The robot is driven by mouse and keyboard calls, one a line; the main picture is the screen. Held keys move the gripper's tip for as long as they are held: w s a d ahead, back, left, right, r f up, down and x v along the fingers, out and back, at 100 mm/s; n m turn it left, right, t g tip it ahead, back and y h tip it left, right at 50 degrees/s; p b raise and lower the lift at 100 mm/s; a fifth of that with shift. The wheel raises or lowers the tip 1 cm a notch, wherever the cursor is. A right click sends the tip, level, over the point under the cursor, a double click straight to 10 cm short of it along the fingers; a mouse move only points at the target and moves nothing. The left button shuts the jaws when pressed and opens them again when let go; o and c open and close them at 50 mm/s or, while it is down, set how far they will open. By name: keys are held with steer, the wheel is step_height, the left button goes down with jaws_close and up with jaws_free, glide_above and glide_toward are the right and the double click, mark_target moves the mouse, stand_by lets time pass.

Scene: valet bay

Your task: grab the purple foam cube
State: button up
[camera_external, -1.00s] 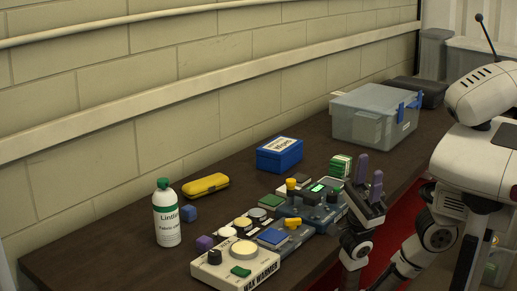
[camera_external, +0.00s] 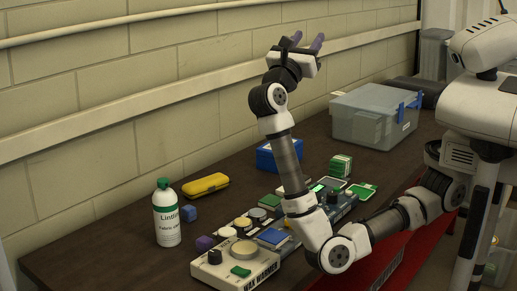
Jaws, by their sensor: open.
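A small purple foam cube (camera_external: 204,243) sits on the dark bench, just behind the left corner of the white wax warmer (camera_external: 262,269). My gripper (camera_external: 307,41) is raised high above the bench, in front of the wall, with its purple-tipped fingers pointing up. It is open and empty, far up and to the right of the cube. My forearm stands over the row of devices and hides part of them.
A white bottle with a green cap (camera_external: 167,216), a blue cube (camera_external: 190,214) and a yellow case (camera_external: 205,184) stand near the purple cube. A blue box (camera_external: 268,160) is partly behind my arm. A grey bin (camera_external: 372,117) stands farther back.

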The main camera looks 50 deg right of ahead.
steer(key=w+d+f+t+y, duration=0.35)
steer(key=w+f+y, duration=0.55)
steer(key=w+f, duration=0.7)
steer(key=m+g+y, duration=0.1)
steer(key=g+y, duration=0.5)
steer(key=y, duration=0.8)
glide_toward(204, 239)
steer(key=f, duration=0.4)
steer(key=shift+s+a+f+p, duration=0.15)
steer(key=shift+a+f+p, duration=0.1)
steer(key=shift+a+p, duration=0.1)
steer(key=shift+d+f+p, duration=0.2)
steer(key=shift+f+p, duration=0.15)
steer(key=shift+f, duration=0.65)
steer(key=shift+d+f+p, duration=0.2)
steer(key=shift+f+p, duration=0.15)
steer(key=shift+f, duration=0.65)
steer(key=shift+d+f+p, duration=0.15)
steer(key=shift+f+p, duration=0.2)
steer(key=shift+f, duration=0.65)
steer(key=shift+c, duration=0.4)
